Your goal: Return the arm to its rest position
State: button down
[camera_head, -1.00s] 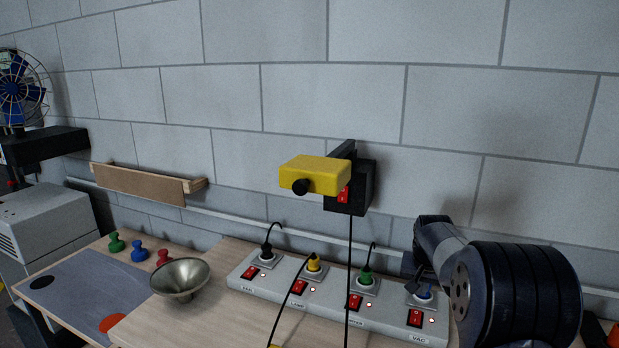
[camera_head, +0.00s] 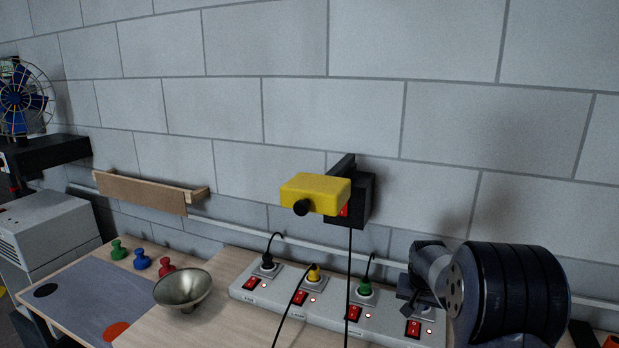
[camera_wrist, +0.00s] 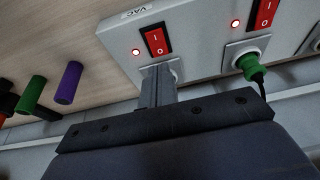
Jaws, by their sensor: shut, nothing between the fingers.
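My arm (camera_head: 510,292) reaches in from the right in the head view, low in front of the wall. My gripper (camera_head: 408,306) hangs over the right end of the white power strip (camera_head: 285,297), in front of the VAC socket. In the wrist view my gripper (camera_wrist: 158,72) is shut and empty, its fingers in front of the VAC socket (camera_wrist: 178,70) and covering part of it. I cannot tell whether the fingertips touch the strip.
The strip has red switches and black, yellow and green (camera_head: 365,287) plugs. A yellow box (camera_head: 315,192) juts from the wall. A metal bowl (camera_head: 183,289) and several coloured pegs (camera_head: 141,259) stand left. Green and purple cylinders (camera_wrist: 69,82) lie near the strip.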

jog(key=shift+w+d+f+b, duration=0.3)
jog(key=shift+w+f+b, duration=0.45)
jog(key=shift+w+f, duration=0.15)
jog(key=shift+w+d+r+b, duration=0.1)
jog(key=shift+w+r+b, duration=0.05)
jog(key=shift+r+b, duration=0.2)
jog(key=v, duration=0.6)
jog(key=shift+b, duration=0.3)
